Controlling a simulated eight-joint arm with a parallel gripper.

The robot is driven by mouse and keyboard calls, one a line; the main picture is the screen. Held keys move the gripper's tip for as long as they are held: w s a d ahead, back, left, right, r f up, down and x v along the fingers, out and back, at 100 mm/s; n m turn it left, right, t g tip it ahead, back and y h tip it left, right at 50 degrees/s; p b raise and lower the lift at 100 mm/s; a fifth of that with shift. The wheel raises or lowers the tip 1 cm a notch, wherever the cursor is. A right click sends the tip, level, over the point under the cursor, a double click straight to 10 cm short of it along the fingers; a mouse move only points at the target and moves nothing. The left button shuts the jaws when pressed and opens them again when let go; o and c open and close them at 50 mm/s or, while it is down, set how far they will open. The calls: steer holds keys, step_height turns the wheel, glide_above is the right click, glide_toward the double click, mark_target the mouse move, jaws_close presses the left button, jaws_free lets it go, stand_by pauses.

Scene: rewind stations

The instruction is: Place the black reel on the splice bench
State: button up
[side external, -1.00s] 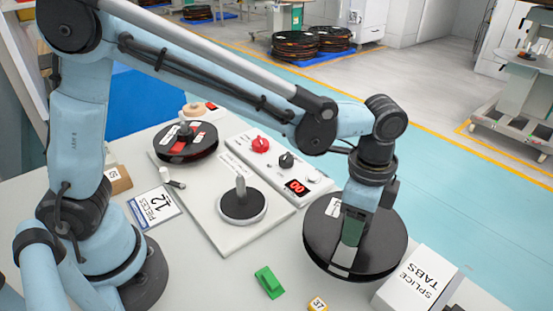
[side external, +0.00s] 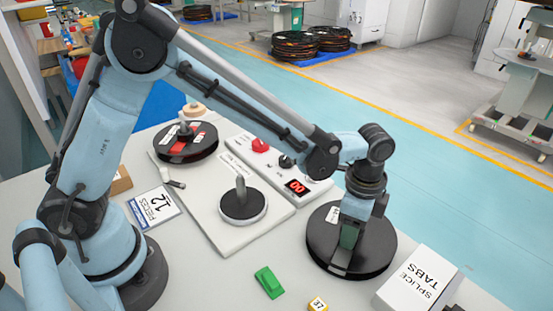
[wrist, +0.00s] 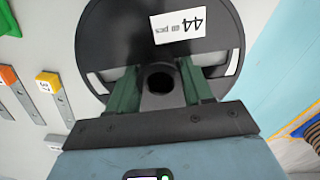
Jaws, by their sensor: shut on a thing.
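The black reel (side external: 322,235) is at the right of the bench top (side external: 215,285), close to the box marked SPLICE TABS. It lies flat; I cannot tell whether it touches the surface. My gripper (side external: 347,245) points down over its middle. In the wrist view the reel (wrist: 108,40) carries a white label reading 44 pcs. There the green fingers of my gripper (wrist: 160,84) are shut on its dark hollow hub.
A pale plate has an empty spindle (side external: 241,190) and another dark reel with red and white labels (side external: 186,145). A control box (side external: 262,148) lies behind.

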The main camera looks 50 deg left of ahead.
steer(key=shift+f, duration=0.15)
steer(key=o, duration=1.2)
step_height(320, 180, up, 12)
steer(key=s+a+n+t, duration=0.2)
steer(key=s+a+n, duration=0.1)
steer(key=a, duration=0.3)
steer(key=s+a+n+t, duration=0.2)
steer(key=s+a+n, duration=0.1)
steer(key=a+n, duration=0.3)
steer(key=s+a+n+t, duration=0.3)
steer(key=s+a+n, duration=0.1)
steer(key=a, duration=0.3)
steer(key=shift+a+r+n, duration=0.25)
steer(key=shift+n, duration=0.05)
